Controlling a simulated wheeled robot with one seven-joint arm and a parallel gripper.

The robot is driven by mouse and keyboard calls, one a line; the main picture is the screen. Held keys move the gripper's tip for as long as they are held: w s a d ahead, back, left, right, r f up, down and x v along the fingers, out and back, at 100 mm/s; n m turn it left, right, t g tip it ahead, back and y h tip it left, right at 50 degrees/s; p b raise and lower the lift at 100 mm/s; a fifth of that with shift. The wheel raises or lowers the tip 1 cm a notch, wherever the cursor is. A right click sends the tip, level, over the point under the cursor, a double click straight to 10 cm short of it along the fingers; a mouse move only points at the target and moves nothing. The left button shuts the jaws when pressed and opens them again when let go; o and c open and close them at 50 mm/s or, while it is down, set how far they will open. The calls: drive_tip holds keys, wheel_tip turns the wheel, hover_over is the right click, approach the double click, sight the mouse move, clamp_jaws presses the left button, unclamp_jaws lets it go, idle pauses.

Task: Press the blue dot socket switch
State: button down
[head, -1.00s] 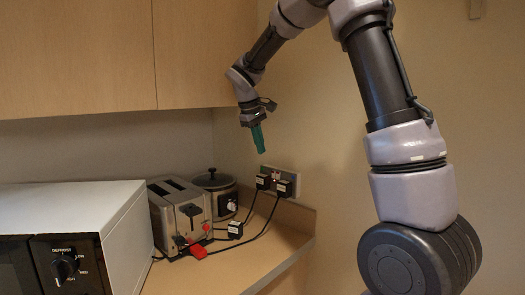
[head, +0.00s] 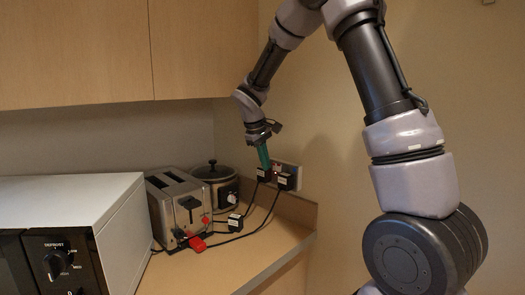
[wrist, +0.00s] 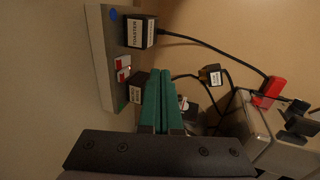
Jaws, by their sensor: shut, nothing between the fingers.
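The wall socket plate (head: 289,167) is on the right wall above the counter, partly hidden by plugs and my gripper. In the wrist view its plate (wrist: 100,40) stands at upper left. A blue dot (wrist: 113,14) is near its top end, beside the black plug labelled TOASTER (wrist: 138,31). Two switches with red marks (wrist: 123,69) sit mid-plate; a second black plug (wrist: 138,86) is lower, partly behind my fingers. My gripper (head: 266,166), with green fingers, is shut and empty, its tips close to the socket. It also fills the wrist view's lower middle (wrist: 161,72).
A steel toaster (head: 178,205) and a round cooker (head: 222,186) stand on the counter (head: 250,257), with a white microwave (head: 80,205) at left. Black cables run from the plugs, with a labelled black block (head: 235,222). Cabinets hang above.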

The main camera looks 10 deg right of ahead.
sight(279, 168)
drive_tip(key=shift+w+d+f, duration=0.35)
drive_tip(key=shift+w+d, duration=0.1)
drive_tip(key=shift+d, duration=0.15)
drive_tip(key=shift+w+d+f, duration=0.4)
drive_tip(key=shift+w+d, duration=0.05)
drive_tip(key=shift+d, duration=0.2)
drive_tip(key=shift+w+d+f, duration=0.35)
drive_tip(key=shift+w+d, duration=0.1)
drive_tip(key=shift+d, duration=0.15)
drive_tip(key=shift+w+d+f, duration=0.15)
drive_tip(key=shift+d, duration=0.05)
